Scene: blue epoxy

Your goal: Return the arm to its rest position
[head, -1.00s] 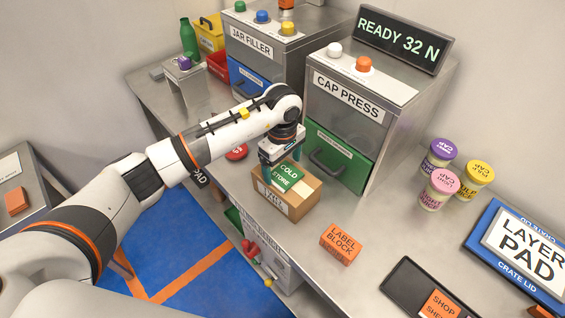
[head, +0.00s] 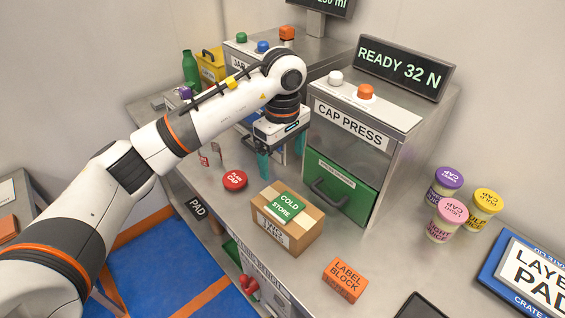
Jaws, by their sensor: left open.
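My left arm comes in from the left. My left gripper (head: 281,158) is open and empty, its teal fingers pointing down. It hangs above the bench, behind and apart from a cardboard box (head: 296,236) with a green COLD STORE label (head: 285,206) on top. The box sits on the steel bench (head: 380,262) in front of the cap press. My right gripper is not in view.
The cap press (head: 350,125) with its green drawer (head: 338,185) stands right of the gripper. A red cap (head: 235,180) lies left of it. An orange label block (head: 344,280) is near the front edge. Several capped jars (head: 447,220) stand at right. A crate lid (head: 490,270) lies beyond.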

